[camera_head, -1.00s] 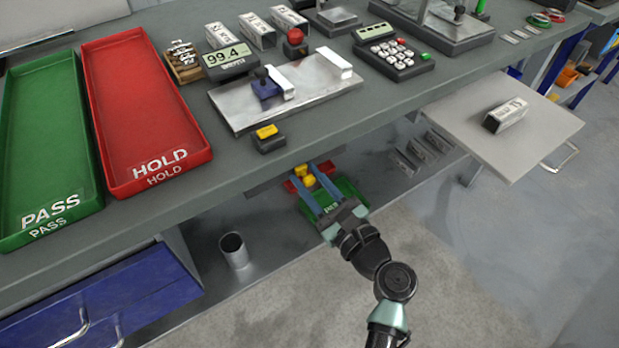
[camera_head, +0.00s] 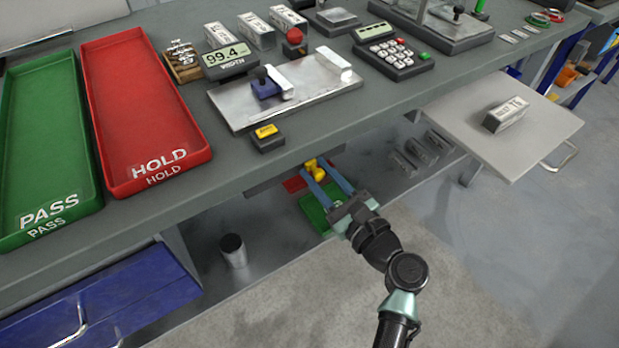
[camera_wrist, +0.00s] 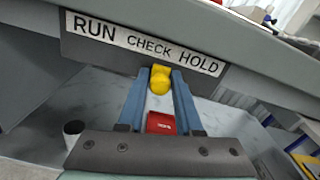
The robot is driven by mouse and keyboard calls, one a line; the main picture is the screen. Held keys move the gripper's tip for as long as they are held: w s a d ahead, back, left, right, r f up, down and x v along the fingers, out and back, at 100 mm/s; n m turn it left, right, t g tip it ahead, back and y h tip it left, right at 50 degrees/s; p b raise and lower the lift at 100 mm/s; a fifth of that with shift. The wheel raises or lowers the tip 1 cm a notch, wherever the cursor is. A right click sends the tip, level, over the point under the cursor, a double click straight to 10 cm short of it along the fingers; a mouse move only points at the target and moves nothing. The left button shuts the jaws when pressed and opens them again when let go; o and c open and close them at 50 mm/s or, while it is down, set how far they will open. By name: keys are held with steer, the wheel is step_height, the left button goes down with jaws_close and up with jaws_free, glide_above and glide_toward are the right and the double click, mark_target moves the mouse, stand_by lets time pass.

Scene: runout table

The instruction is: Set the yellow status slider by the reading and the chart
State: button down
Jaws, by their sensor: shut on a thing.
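The yellow status slider (camera_wrist: 160,80) hangs below a label strip (camera_wrist: 145,43) reading RUN, CHECK, HOLD in the wrist view. It stands below the right part of CHECK, left of HOLD. My gripper (camera_wrist: 161,72) has its two blue fingers shut on it, one on each side. In the head view the slider (camera_head: 315,168) shows under the table's front edge, between my fingers (camera_head: 318,170). The display (camera_head: 228,58) on the table reads 99.4, with a small label below it that looks like WIDTH. I cannot make out a chart.
A green PASS tray (camera_head: 90,170) and a red HOLD tray (camera_head: 205,120) lie on the table at left. A yellow-topped block (camera_head: 268,140) sits near the front edge. Below are a cup (camera_head: 233,252) and red and green pieces. A side shelf (camera_head: 545,135) juts out at right.

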mark_target(329, 154)
steer(key=w+d, duration=0.1)
steer(key=d, duration=0.1)
steer(key=w+d, duration=0.1)
steer(key=d, duration=0.1)
steer(key=shift+w+b, duration=0.15)
steer(key=shift+b, duration=0.15)
steer(key=c, duration=0.7)
jaws_free()
steer(key=shift+o, duration=0.2)
steer(key=p+v, duration=0.2)
steer(key=v, duration=1.1)
